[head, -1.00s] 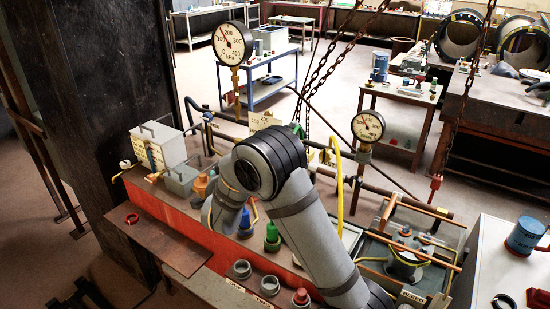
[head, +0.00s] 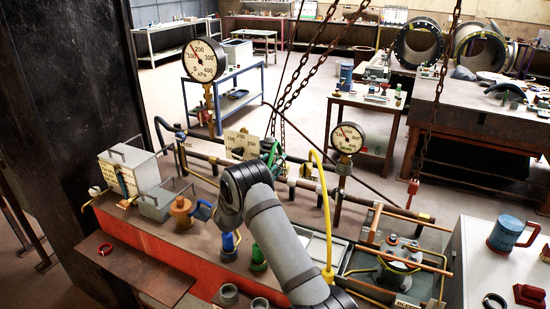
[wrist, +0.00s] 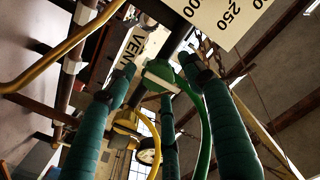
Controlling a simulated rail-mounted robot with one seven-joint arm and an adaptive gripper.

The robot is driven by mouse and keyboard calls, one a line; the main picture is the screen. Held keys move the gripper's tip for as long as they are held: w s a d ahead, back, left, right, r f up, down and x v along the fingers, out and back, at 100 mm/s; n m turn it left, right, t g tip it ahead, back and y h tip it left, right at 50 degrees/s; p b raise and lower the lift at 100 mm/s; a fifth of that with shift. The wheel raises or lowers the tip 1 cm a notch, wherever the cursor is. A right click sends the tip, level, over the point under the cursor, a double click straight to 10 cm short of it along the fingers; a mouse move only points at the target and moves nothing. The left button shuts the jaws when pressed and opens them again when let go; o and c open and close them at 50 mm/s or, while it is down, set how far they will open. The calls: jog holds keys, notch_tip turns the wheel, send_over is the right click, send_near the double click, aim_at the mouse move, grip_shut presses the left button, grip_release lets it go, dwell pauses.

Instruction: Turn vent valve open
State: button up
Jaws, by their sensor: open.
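In the wrist view a white label reading "VEN", its end cut off (wrist: 138,42), is beside a green valve handle (wrist: 162,76) with a pale edge. A green hose curves down beside the handle. My gripper (wrist: 157,82) has teal, ribbed fingers, spread apart and open. The fingertips are around the green handle in the picture; whether they touch it I cannot tell. In the head view my arm hides most of the gripper, and green parts show just beyond the elbow by the pipe.
A yellow valve handle (wrist: 126,122) and yellow hose are close by in the wrist view. A number plate (wrist: 222,16) hangs near the fingers. In the head view, pressure gauges (head: 203,60) (head: 348,138), chains (head: 301,75) and a yellow hose (head: 326,220) stand around the pipe.

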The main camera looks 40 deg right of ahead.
jog(key=shift+w+d, duration=0.3)
jog(key=shift+d, duration=0.25)
jog(key=c, duration=0.4)
jog(key=c, duration=0.7)
jog(key=shift+c, duration=0.2)
